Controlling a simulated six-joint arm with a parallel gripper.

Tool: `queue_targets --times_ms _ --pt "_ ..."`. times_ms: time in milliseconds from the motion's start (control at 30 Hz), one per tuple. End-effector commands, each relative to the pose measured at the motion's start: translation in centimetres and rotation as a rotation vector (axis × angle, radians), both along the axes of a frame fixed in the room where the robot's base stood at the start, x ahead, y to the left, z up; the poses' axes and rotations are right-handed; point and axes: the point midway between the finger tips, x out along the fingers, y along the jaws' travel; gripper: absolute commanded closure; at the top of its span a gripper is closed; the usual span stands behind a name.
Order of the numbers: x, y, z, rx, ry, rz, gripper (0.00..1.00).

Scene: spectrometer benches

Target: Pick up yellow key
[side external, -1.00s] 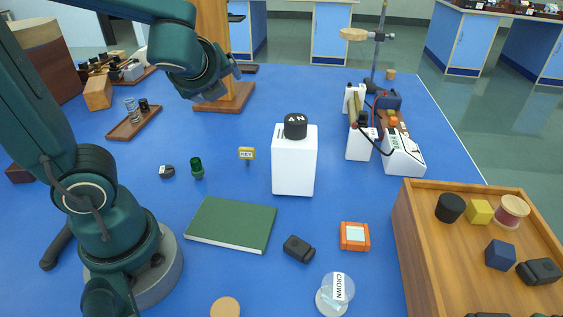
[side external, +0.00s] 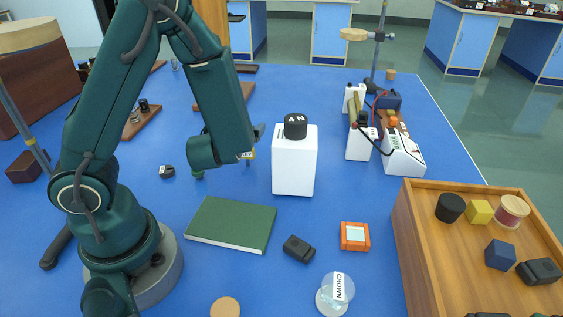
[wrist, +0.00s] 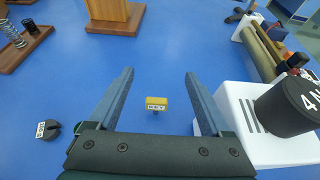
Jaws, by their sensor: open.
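The yellow key (wrist: 156,103) stands on the blue bench in the wrist view, a small yellow block with a "KEY" label on a short stem. It lies between and ahead of the two fingers of my gripper (wrist: 158,85), which is open and empty. In the side external view the yellow key (side external: 249,155) is partly hidden behind my arm, and my gripper (side external: 256,132) shows only in small part beside it. I cannot tell the height of the fingers over the bench.
A white box (side external: 293,165) with a black knob stands close right of the key; it also shows beside my right finger (wrist: 245,110). A dark labelled piece (wrist: 48,130) lies to the left. A green book (side external: 232,224) lies in front. A wooden tray (side external: 405,235) stands at right.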

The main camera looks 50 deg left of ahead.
Motion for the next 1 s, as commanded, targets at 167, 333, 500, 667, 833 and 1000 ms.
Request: queue_targets --times_ms 167,333,500,667,833,1000 --pt "-0.1 0.0 -3.8 0.003 0.01 -0.001 0.18" --pt "0.0 0.0 -6.1 0.0 0.001 0.001 0.18" --pt "0.0 0.1 -7.1 -0.003 -0.003 0.002 0.18" --pt "0.7 0.9 -7.6 -0.005 -0.006 0.008 0.18" --pt "1.9 2.3 -8.4 -0.005 -0.005 0.008 0.18" --pt "2.9 3.3 -9.0 -0.005 -0.005 0.006 0.18"
